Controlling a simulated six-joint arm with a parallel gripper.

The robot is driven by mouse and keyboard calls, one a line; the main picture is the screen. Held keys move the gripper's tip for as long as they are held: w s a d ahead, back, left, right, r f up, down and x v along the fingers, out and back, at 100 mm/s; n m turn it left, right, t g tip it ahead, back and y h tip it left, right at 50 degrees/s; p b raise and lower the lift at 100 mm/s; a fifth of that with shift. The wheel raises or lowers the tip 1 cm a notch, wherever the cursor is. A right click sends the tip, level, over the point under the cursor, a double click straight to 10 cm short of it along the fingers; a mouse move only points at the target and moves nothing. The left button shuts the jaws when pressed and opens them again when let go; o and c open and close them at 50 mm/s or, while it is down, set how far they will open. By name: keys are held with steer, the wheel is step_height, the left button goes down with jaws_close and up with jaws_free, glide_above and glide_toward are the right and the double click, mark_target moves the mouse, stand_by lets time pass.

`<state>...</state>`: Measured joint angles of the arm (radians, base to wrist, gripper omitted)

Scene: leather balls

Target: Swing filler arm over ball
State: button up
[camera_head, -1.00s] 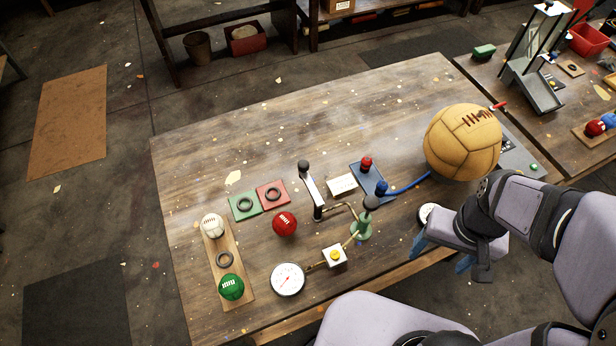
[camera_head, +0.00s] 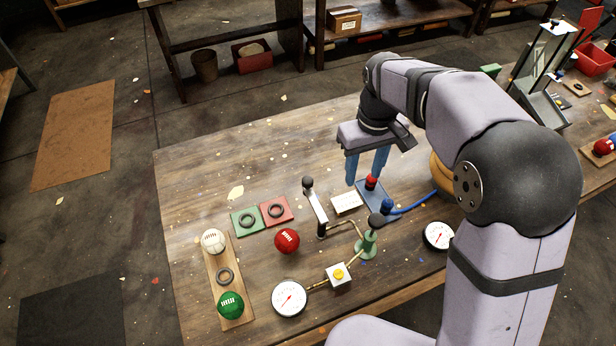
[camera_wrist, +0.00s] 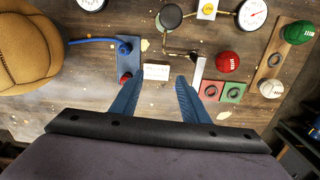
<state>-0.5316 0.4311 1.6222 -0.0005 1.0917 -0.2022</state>
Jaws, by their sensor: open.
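A silver arm with a black knob (camera_head: 315,208), which looks like the filler arm, stands mid-table, with a brass tube running to a green stand (camera_head: 367,243). It also shows in the wrist view (camera_wrist: 198,75). The large tan leather ball (camera_head: 443,178) is mostly hidden behind my arm; the wrist view shows part of it at the left (camera_wrist: 35,45). My gripper (camera_head: 366,172) is open and empty, fingers pointing down, above the table near the blue plate. In the wrist view its fingertips (camera_wrist: 158,84) lie either side of a white card (camera_wrist: 156,72).
A blue plate (camera_head: 368,195) holds a red knob (camera_head: 371,182) and a blue knob with a blue hose. Small red (camera_head: 286,240), white (camera_head: 213,241) and green (camera_head: 230,305) balls, dial gauges (camera_head: 289,298) and a yellow button (camera_head: 339,273) stand nearby. The table's far left is clear.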

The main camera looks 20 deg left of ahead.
mark_target(308, 180)
steer(key=a+n, duration=0.1)
steer(key=a, duration=0.3)
steer(key=a+n, duration=0.1)
steer(key=a, duration=0.3)
steer(key=s+a+n, duration=0.1)
steer(key=a, duration=0.4)
steer(key=shift+f+n, duration=0.25)
steer(key=shift+n, duration=0.05)
steer(key=shift+w+f+p, duration=0.1)
steer(key=shift+f+p, duration=0.95)
steer(key=shift+f, duration=2.6)
jaws_close()
